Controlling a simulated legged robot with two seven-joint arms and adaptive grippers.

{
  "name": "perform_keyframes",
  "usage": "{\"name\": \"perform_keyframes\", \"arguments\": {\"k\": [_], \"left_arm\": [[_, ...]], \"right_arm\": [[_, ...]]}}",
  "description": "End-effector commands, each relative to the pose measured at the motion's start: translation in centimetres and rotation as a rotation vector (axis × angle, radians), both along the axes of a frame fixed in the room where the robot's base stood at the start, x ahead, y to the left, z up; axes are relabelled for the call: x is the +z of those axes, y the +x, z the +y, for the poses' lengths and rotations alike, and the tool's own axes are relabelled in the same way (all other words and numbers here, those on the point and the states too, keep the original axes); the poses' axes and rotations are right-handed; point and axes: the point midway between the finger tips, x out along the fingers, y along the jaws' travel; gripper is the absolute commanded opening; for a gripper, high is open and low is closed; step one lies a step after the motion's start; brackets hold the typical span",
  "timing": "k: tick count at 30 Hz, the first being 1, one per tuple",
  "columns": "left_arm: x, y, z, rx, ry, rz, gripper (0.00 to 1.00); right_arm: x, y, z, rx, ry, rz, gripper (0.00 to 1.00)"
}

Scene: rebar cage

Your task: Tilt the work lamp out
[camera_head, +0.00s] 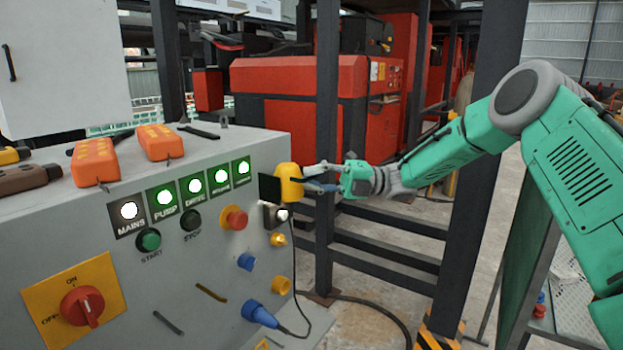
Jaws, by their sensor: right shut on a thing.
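The work lamp (289,182) is a yellow housing with a dark flat face turned to the left. It stands at the right end of the grey control cabinet (200,270), beside the row of lit indicators. My right gripper (308,178) comes in from the right on a green arm. Its fingers are shut on the right side of the lamp. The lamp's hinge or mount is too small to make out. My left gripper is not in view.
Orange handheld units (95,162) lie on the cabinet top. The cabinet front carries a red rotary switch (82,306), a red stop button (234,218) and a blue plug (260,314) with a cable. Dark steel posts (327,130) stand behind my right gripper.

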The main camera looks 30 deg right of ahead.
Motion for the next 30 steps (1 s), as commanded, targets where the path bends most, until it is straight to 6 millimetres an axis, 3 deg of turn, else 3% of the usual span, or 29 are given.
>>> {"name": "perform_keyframes", "arguments": {"k": [20, 30], "left_arm": [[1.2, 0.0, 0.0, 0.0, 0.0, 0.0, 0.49], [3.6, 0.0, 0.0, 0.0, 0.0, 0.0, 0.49]], "right_arm": [[0.4, 0.0, 0.1, 0.002, -0.033, 0.076, 0.0], [1.8, 0.3, 0.3, 0.003, -0.092, 0.211, 0.0]]}}
